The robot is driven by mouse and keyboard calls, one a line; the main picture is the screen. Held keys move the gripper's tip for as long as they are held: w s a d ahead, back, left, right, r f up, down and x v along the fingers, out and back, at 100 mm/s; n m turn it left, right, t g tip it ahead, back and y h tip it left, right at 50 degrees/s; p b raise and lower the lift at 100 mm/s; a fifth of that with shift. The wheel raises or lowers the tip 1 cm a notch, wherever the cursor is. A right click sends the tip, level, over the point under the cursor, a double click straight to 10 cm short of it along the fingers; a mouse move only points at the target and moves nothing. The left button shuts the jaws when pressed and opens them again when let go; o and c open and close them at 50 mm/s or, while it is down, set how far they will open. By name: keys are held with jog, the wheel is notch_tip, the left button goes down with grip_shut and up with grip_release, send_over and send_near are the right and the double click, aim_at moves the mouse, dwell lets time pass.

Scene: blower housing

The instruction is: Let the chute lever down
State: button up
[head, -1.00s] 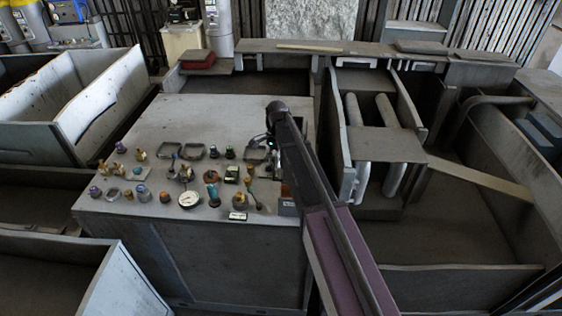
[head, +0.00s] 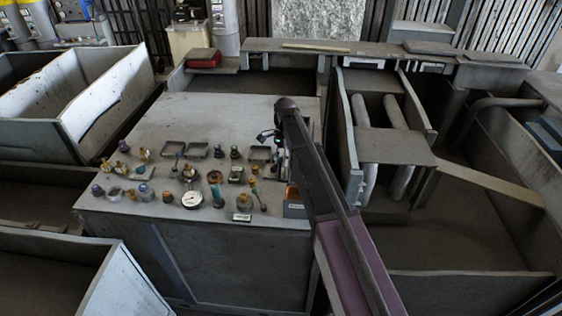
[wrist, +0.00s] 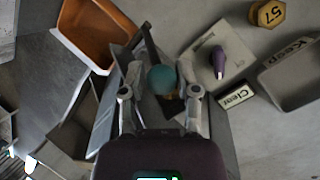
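In the wrist view a teal ball knob (wrist: 162,80) shows between the two fingers of my gripper (wrist: 161,92). A dark bar (wrist: 149,45) runs up past the knob; it looks like part of a lever, but I cannot tell for sure that this is the chute lever. The fingers stand apart on either side of the knob, with visible gaps. In the head view my gripper (head: 267,136) is over the right side of the grey bench top, mostly hidden by my arm, and the knob cannot be made out there.
An orange bin (wrist: 95,35) is left of the fingers.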

jog(key=shift+o, duration=1.1)
jog(key=shift+a, duration=0.15)
